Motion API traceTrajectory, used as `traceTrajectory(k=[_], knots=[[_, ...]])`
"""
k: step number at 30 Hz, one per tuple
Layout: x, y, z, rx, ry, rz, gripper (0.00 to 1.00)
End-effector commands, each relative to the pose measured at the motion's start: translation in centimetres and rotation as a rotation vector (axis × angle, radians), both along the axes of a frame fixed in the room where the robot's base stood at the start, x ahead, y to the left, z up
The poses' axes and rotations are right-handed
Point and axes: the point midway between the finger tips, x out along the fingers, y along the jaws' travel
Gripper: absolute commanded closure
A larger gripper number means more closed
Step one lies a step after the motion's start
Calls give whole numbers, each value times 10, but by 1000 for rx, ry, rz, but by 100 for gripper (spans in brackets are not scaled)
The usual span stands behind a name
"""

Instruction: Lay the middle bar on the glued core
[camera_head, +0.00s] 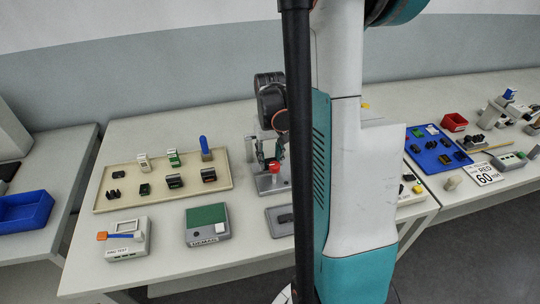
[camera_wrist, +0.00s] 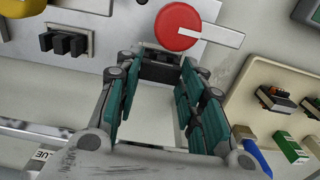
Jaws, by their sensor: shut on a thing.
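My gripper (camera_wrist: 157,68) points down, with its teal-padded fingers on both sides of a dark bar (camera_wrist: 160,71). It is shut on this bar at the fingertips. The bar is close to a pale metal fixture with a red round knob (camera_wrist: 178,27). I cannot tell the glued core apart from the bar here, nor whether the two touch. In the head view my gripper (camera_head: 267,155) is small, partly hidden by my own column, just behind the red knob (camera_head: 274,167). A black three-pronged piece (camera_wrist: 66,43) lies on a grey block at upper left.
A beige tray (camera_head: 118,203) with several small components and a blue upright tool (camera_head: 205,147) lies left of the fixture. A grey tester (camera_head: 130,243) and a green-topped box (camera_head: 206,225) stand in front. A blue mat (camera_head: 424,161) lies at right.

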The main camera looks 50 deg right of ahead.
Motion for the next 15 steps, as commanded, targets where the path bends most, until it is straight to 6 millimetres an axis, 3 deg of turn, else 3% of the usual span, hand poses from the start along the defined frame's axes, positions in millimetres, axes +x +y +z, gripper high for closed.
traceTrajectory(k=[11, 12, 15], knots=[[0, 0, -2, 0, 0, 0, 88], [0, 0, -2, 0, 0, 0, 57], [0, 0, -2, 0, 0, 0, 40]])
